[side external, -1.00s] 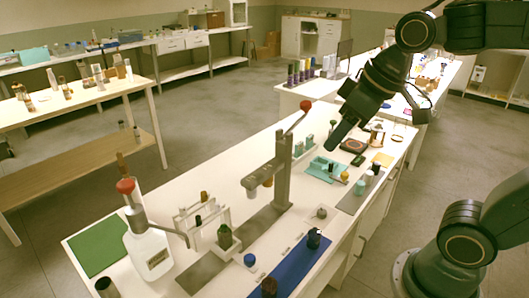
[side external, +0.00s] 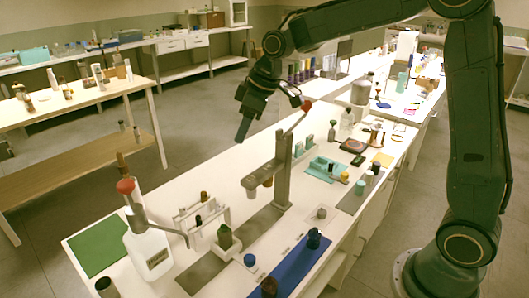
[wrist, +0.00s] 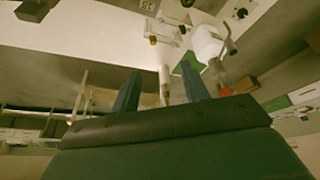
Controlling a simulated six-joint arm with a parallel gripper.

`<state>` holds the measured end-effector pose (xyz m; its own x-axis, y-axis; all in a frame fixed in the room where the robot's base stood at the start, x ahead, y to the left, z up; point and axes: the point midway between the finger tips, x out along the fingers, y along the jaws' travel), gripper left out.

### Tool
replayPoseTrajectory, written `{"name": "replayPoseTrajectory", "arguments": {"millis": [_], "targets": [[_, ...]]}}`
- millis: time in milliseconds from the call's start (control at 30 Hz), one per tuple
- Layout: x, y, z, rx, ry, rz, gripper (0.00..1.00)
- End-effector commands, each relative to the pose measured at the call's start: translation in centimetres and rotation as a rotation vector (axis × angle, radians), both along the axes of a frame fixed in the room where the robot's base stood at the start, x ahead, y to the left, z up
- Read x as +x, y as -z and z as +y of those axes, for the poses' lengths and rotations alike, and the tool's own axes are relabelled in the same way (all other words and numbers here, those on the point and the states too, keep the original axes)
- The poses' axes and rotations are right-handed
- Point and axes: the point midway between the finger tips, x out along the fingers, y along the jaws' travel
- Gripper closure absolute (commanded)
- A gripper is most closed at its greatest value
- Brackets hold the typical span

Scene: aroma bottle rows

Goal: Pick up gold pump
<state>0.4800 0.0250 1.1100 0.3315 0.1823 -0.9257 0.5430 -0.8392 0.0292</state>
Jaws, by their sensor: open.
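I cannot make out for sure which item is the gold pump. Small items on the near bench include a yellow-capped one (side external: 344,177) beside the teal tray (side external: 322,170), and dark pump-like bottles on the blue mat (side external: 290,268). My gripper (side external: 242,136) hangs high above the bench's far-left edge, behind the grey press, pointing down and apart from everything. In the wrist view my gripper (wrist: 160,70) shows two separated fingers with nothing held between them.
A tall grey lever press (side external: 284,165) with a red knob stands mid-bench. A white bottle with a red-topped lever (side external: 148,245), a small rack (side external: 200,215) and a green mat (side external: 98,246) are at the near left. Free air surrounds my gripper.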

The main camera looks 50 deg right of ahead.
Motion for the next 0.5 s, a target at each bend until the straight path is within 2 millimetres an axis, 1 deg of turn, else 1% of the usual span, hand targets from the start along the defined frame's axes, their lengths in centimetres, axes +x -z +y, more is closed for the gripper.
{"name": "replayPoseTrajectory", "arguments": {"millis": [33,100,300,400,500], "targets": [[1.1,1.0,0.0,0.001,-0.018,0.006,0.55],[2.6,2.2,0.0,0.004,-0.047,0.008,0.55],[6.2,5.9,0.1,0.014,-0.128,0.014,0.55],[7.7,7.7,0.1,0.018,-0.160,0.015,0.55],[8.7,9.1,0.2,0.023,-0.186,0.015,0.55]]}}
